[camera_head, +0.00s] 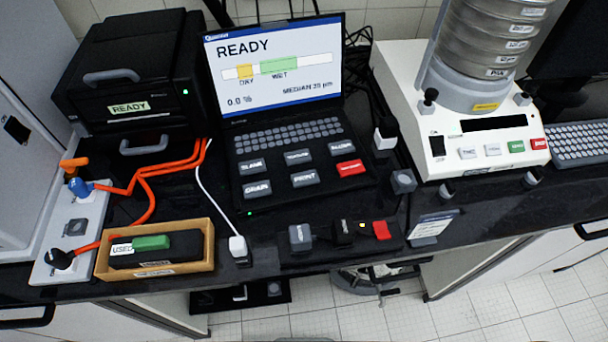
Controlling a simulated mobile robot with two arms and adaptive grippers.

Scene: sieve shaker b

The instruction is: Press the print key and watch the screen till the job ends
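The PRINT key (305,179) is a grey key in the lower row of large keys on the black laptop-like console, left of a red key (350,168). The console's screen (274,62) is lit. It reads READY, 0.0 % and MEDIAN 25 µm, over a bar with a yellow DRY band and a green WET band. A black boxy device (137,80) left of the console carries a READY label and a small green light. Neither of my grippers can be made out, and nothing covers the PRINT key.
A sieve shaker (465,110) with stacked metal sieves stands right of the console. A cardboard tray (155,268) labelled USED lies at the front left, beside orange cables. A black strip with switches (340,243) lies along the front edge. A white cable runs beside the console.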

